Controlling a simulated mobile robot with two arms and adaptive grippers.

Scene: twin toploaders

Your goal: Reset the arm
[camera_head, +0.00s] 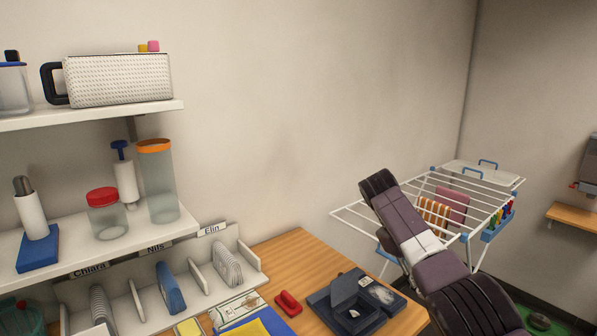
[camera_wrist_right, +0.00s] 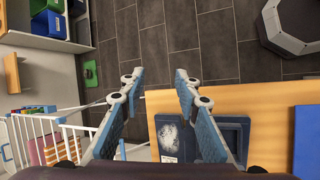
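My right arm (camera_head: 417,240) rises from the bottom right of the head view, with dark joints and a white band, and bends at a raised joint in front of the drying rack. Its gripper does not show there. In the right wrist view my right gripper (camera_wrist_right: 158,82) is open, its two blue-padded fingers apart with nothing between them. Beyond the fingers are dark floor tiles and the edge of the wooden table. My left arm and left gripper are in neither view.
A white drying rack (camera_head: 350,214) with cloths stands behind the arm. The wooden table (camera_head: 288,248) holds a dark blue case (camera_head: 322,306), a red stapler-like object (camera_head: 288,303) and a labelled sorter (camera_head: 250,259). A wall shelf (camera_head: 150,110) is at left.

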